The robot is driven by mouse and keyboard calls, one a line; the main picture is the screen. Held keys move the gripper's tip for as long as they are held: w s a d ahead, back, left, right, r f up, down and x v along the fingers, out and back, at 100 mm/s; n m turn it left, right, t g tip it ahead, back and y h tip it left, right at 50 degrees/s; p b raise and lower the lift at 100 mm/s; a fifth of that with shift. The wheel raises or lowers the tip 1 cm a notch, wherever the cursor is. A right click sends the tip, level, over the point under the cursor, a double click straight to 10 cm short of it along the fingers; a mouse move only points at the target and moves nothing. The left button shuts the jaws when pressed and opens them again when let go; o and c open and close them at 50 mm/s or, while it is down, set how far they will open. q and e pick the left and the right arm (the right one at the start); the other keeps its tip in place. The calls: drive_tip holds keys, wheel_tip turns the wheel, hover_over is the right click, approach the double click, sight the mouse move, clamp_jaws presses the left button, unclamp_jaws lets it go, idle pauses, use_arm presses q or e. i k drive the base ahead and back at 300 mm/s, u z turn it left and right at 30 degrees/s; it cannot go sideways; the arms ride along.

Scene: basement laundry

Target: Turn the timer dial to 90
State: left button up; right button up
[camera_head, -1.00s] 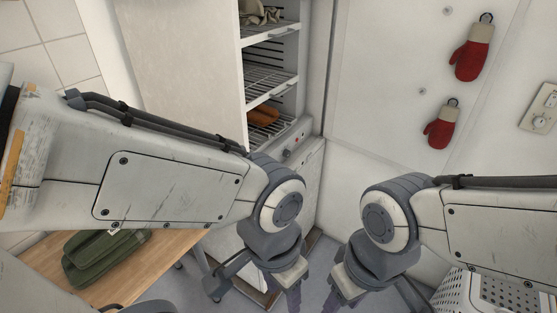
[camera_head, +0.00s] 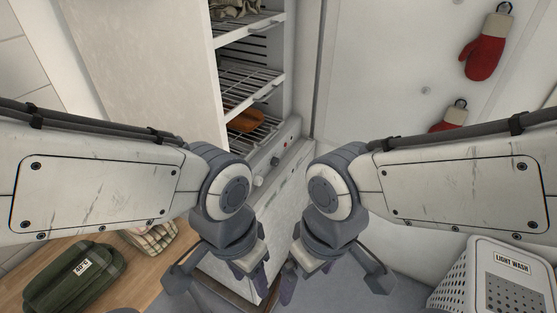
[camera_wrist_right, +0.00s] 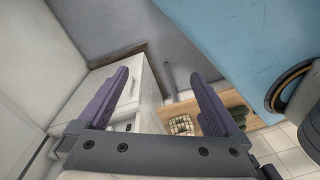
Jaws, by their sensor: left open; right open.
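A white drying cabinet (camera_head: 300,118) with an open door stands ahead in the head view. Its slanted control panel, below the racks, carries a pale knob (camera_head: 258,181), a dark knob (camera_head: 275,161) and a small red light (camera_head: 285,145). I cannot read any markings, or tell which knob is the timer dial. My left gripper (camera_head: 250,277) is open and empty, below and in front of the panel in the picture. My right gripper (camera_head: 282,284) is open and empty beside it. Its spread fingers also show in the right wrist view (camera_wrist_right: 158,75). Neither touches the knobs.
The cabinet door (camera_head: 160,70) stands open at left. A green folded cloth (camera_head: 75,280) tagged 40°C and a plaid cloth (camera_head: 154,237) lie on a wooden table (camera_head: 30,255). A white basket (camera_head: 455,280) labelled LIGHT WASH is at lower right. Red mitts (camera_head: 484,58) hang on the wall.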

sight(274, 162)
drive_tip(key=z, duration=0.6)
drive_tip(key=i, duration=0.9)
drive_tip(key=z, duration=0.25)
